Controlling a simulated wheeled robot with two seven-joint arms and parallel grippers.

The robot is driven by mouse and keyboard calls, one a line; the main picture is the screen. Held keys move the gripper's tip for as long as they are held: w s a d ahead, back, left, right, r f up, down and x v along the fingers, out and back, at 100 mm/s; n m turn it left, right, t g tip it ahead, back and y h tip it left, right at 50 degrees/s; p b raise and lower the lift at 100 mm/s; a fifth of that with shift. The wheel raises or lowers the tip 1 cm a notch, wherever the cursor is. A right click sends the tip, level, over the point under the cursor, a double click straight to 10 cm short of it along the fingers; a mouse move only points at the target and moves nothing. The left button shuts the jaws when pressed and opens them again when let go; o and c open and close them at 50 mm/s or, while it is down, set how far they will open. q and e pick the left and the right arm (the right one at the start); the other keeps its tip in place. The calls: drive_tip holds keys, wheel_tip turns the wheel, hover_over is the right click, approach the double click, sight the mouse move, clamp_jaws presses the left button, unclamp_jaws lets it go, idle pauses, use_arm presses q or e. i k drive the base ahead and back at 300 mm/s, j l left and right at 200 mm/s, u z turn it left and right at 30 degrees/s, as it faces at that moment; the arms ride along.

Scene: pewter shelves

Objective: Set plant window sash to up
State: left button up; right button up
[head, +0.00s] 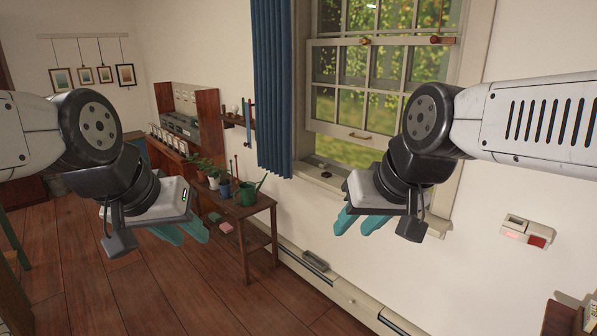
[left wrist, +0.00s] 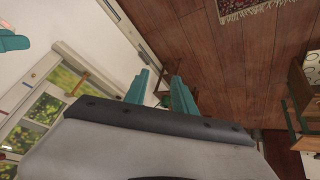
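The plant window sash (head: 352,88) is a white, multi-pane frame in the head view, with a small brass-coloured handle (head: 360,135) on its bottom rail. Its bottom rail is above the sill (head: 335,178), with an open gap between them showing greenery. Part of the window also shows at the left of the left wrist view (left wrist: 45,108). My left gripper (head: 181,234) is open and empty, well left of the window, in front of the plant table. My right gripper (head: 360,221) is open and empty, below the sash and in front of the sill; its arm covers the window's lower right.
A wooden table (head: 245,208) with potted plants and a green watering can (head: 249,191) stands left of the window. A blue curtain (head: 273,90) hangs at the window's left edge. A baseboard heater (head: 345,290) runs along the wall. A wall box (head: 527,231) is at right.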

sight(379, 141)
drive_tip(key=i+l+z, duration=0.1)
drive_tip(key=i, duration=0.4)
drive_tip(key=i+l+z, duration=0.15)
drive_tip(key=i+l, duration=0.15)
drive_tip(key=i, duration=0.15)
drive_tip(key=i+l+z, duration=0.1)
drive_tip(key=i, duration=0.4)
drive_tip(key=i+l+u, duration=0.1)
drive_tip(key=i+l, duration=0.55)
drive_tip(key=l, duration=0.15)
